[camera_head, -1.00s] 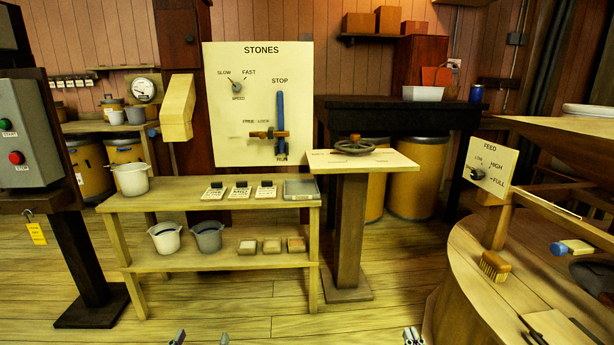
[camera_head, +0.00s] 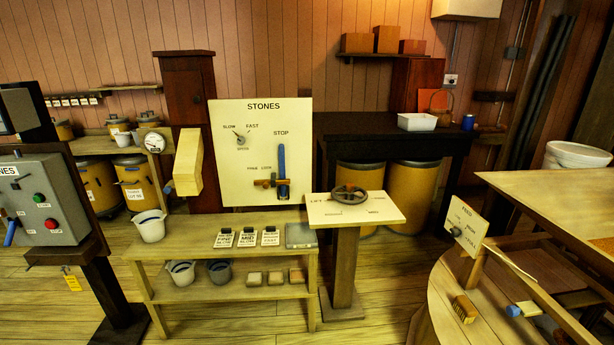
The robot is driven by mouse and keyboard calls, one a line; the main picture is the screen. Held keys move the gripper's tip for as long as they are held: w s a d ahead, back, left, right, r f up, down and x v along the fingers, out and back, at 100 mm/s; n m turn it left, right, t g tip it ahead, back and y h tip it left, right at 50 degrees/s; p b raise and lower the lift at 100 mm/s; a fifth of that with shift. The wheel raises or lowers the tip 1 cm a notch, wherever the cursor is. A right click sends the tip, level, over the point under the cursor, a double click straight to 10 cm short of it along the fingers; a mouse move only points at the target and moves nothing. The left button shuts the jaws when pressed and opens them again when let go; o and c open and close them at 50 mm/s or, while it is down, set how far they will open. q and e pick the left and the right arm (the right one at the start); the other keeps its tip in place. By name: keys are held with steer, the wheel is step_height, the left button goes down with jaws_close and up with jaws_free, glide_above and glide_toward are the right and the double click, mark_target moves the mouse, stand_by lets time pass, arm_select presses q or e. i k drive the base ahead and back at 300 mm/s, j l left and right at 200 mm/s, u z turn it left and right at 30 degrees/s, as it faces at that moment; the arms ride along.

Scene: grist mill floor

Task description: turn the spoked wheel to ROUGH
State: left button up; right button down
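The spoked wheel (camera_head: 350,193) is a dark hand wheel lying flat on a pale tilted plate (camera_head: 384,210). The plate sits on a wooden pedestal (camera_head: 345,265) in the middle of the view. Small lettering is printed on the plate around the wheel, but it is too small to read surely, so I cannot tell which mark the wheel stands at. Nothing touches the wheel. Neither of my grippers shows in this view.
Left of the pedestal stands a wooden bench (camera_head: 190,246) with buckets, cards and blocks. The STONES panel (camera_head: 300,140) with a blue-handled lever is behind it. A round wooden platform (camera_head: 440,300) with the FEED panel (camera_head: 464,228) is at right. Floor shows before the pedestal.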

mark_target(348, 188)
steer(key=i+l, duration=0.1)
steer(key=i, duration=0.6)
steer(key=i+l, duration=0.15)
steer(key=i, duration=0.55)
steer(key=j+u, duration=0.05)
